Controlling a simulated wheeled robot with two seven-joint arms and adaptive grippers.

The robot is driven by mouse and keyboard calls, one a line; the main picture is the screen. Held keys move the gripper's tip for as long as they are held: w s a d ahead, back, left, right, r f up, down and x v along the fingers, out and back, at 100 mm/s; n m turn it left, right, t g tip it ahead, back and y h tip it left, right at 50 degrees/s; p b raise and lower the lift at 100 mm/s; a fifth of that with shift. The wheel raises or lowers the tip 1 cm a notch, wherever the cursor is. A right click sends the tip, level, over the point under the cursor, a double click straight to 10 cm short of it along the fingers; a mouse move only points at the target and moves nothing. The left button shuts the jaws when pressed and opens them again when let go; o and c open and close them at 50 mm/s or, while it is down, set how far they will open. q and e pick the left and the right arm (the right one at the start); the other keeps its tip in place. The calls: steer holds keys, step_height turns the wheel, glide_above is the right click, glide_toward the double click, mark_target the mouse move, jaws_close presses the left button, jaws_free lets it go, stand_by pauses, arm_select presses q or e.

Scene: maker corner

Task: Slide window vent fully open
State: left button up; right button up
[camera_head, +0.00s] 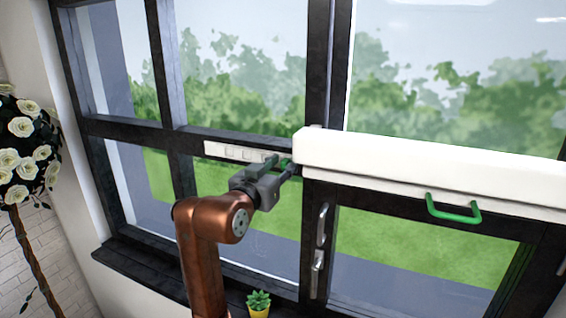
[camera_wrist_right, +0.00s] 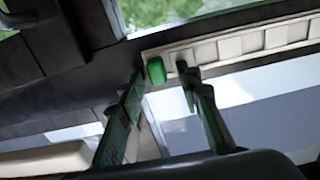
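The window vent (camera_head: 228,151) is a pale slotted strip on the dark crossbar, left of a white box. It also shows in the wrist view (camera_wrist_right: 230,46), running to the upper right. Its small green knob (camera_wrist_right: 156,71) is at the strip's left end in that view. My right gripper (camera_head: 283,163) is at the vent's right end in the head view. In the wrist view its two fingers (camera_wrist_right: 160,76) are apart, one on each side of the knob, with a visible gap on the right. Contact on the left is hard to tell. My left gripper is not in view.
A long white box (camera_head: 430,172) juts out right beside my right gripper, with a green handle (camera_head: 453,210) below it. Window latches (camera_head: 319,245) are on the middle post. A small potted plant (camera_head: 258,301) is low down; white roses (camera_head: 25,145) stand at the left.

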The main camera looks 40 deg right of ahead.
jaws_close()
stand_by(0.3)
stand_by(0.4)
